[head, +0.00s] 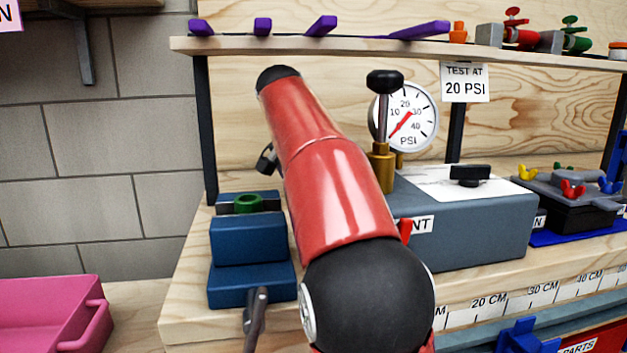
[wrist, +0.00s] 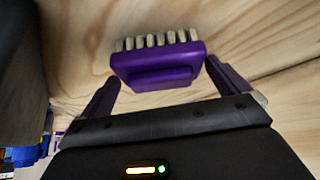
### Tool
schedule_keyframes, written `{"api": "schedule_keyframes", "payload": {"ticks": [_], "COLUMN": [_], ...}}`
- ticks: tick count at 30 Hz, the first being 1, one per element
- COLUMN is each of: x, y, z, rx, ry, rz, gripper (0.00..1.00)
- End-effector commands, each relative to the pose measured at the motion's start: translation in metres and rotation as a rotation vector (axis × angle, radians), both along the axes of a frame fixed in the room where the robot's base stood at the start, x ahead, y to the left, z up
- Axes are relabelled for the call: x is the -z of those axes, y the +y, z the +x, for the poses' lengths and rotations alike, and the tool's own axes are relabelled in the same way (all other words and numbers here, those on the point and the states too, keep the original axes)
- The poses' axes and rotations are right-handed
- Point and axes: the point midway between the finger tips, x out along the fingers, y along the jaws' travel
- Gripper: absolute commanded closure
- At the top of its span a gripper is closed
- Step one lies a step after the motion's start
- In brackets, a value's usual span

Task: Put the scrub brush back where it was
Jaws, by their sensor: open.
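The purple scrub brush (wrist: 157,66), with a row of pale bristles, shows in the wrist view against a plywood surface. My gripper (wrist: 162,72) is open, with one purple-looking finger on each side of the brush. A gap shows between the brush and each finger, so it is not clamped. I cannot tell whether the brush rests against the plywood. In the head view my red arm hides most of the gripper, and I cannot make out the brush there.
An upper shelf (head: 550,56) holds several purple pieces (head: 420,31) and valves. On the bench are a blue vise (head: 248,240), a grey box (head: 475,235) with a pressure gauge (head: 410,115), and a black part (head: 575,205) with coloured wing nuts. A pink bin (head: 45,315) sits lower left.

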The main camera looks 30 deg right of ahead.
Motion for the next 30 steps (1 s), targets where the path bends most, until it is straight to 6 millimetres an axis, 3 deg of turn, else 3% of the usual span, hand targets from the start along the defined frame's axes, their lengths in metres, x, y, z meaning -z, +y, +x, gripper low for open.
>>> {"api": "schedule_keyframes", "payload": {"ticks": [5,15,21,30], "x": [-0.018,-0.012,-0.012,-0.013], "y": [0.006,0.071,0.097,0.106], "z": [-0.004,-0.045,-0.062,-0.068], "rx": [-0.001,-0.006,-0.003,0.000], "ry": [-0.003,-0.001,0.001,-0.001], "rz": [-0.001,0.001,0.000,-0.001], "gripper": [0.00,0.00,0.00,0.00]}}
